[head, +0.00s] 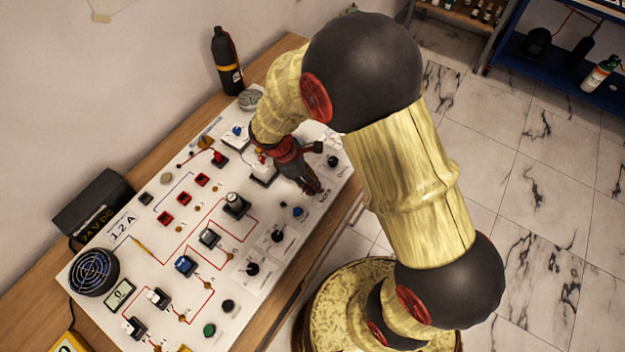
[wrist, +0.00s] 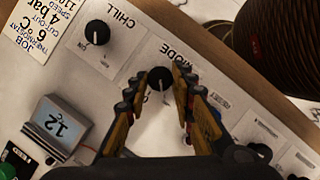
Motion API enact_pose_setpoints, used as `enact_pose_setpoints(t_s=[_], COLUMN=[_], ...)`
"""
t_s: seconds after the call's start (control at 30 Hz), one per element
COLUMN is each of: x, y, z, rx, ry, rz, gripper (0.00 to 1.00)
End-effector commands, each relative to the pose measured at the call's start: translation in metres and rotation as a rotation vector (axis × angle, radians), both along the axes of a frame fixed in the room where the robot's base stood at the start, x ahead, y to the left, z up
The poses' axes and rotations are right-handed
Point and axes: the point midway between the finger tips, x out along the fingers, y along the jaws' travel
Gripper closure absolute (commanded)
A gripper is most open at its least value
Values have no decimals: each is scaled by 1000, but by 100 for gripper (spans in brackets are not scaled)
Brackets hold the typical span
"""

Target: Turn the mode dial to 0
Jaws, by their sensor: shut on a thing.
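The mode dial (wrist: 160,79) is a round black knob on the white panel, beside the printed word MODE in the wrist view. My gripper (wrist: 159,76) has one finger on each side of this knob and is shut on it. In the head view my gripper (head: 314,188) points down at the panel's right part, and it hides the mode dial there. I cannot make out which number the dial's mark points to.
The chill dial (wrist: 97,32) is a similar black knob close by. A box reading 12 (wrist: 62,124) stands near my left finger. The white panel (head: 160,235) carries several switches and knobs on a wooden bench (head: 60,275). A black bottle (head: 227,62) stands behind.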

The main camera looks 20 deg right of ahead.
Motion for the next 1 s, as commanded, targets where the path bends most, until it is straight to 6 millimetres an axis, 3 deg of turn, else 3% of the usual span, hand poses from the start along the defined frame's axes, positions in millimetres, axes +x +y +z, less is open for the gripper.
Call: enact_pose_setpoints(t_s=[0.6,1.0], x=[4,5], y=[-2,-4], z=[2,1], rx=[-1,1], ry=[1,-1], rz=[-518,-725], gripper=[100,100])
